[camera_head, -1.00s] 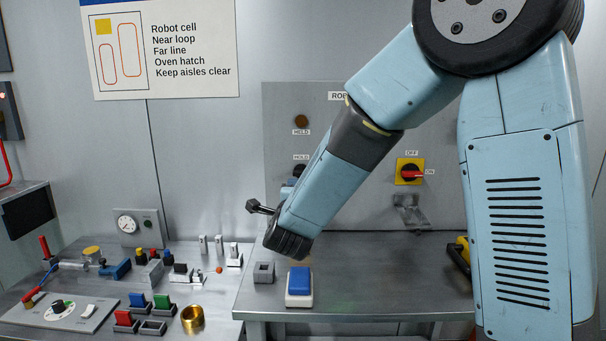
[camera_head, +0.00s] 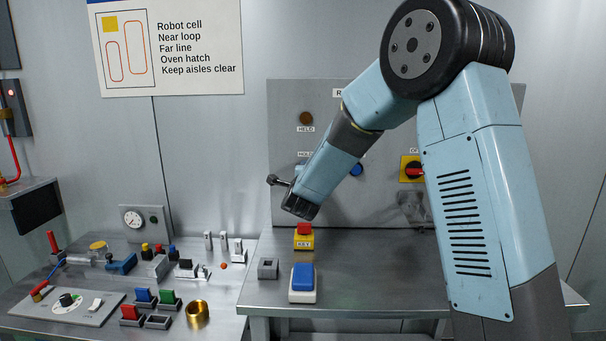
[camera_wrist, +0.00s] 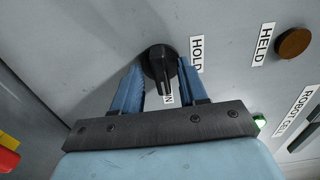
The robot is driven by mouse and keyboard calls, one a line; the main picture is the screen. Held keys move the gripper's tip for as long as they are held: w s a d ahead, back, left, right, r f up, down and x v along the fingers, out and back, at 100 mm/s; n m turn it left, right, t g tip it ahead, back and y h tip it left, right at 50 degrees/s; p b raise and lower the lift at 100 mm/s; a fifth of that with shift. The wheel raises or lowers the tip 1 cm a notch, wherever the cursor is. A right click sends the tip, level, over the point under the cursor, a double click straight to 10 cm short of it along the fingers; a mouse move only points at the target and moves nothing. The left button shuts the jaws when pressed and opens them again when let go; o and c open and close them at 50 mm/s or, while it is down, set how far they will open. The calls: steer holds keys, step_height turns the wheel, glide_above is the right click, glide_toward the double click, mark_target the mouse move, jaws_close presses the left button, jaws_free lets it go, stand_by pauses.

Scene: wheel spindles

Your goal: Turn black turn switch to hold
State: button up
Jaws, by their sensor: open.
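The black turn switch (camera_wrist: 160,66) is on the grey panel in the wrist view. Its handle points down in that picture, towards a partly hidden label ending in "N" (camera_wrist: 169,99). A HOLD label (camera_wrist: 197,54) is to its right. My gripper (camera_wrist: 160,72) is open, with one blue finger on each side of the switch. I cannot tell whether either finger touches it. In the head view the HOLD label (camera_head: 305,154) shows, while my arm largely hides the switch and the gripper.
A brown HELD lamp (camera_head: 306,118) is above. A blue button (camera_head: 356,170) and a yellow switch with a red handle (camera_head: 411,169) are right of my arm. A red-and-yellow button (camera_head: 304,236) and a blue one (camera_head: 303,283) stand on the bench below. Many small controls fill the left bench.

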steer(key=shift+w, duration=0.1)
jaws_close()
stand_by(0.4)
steer(key=shift+a, duration=0.1)
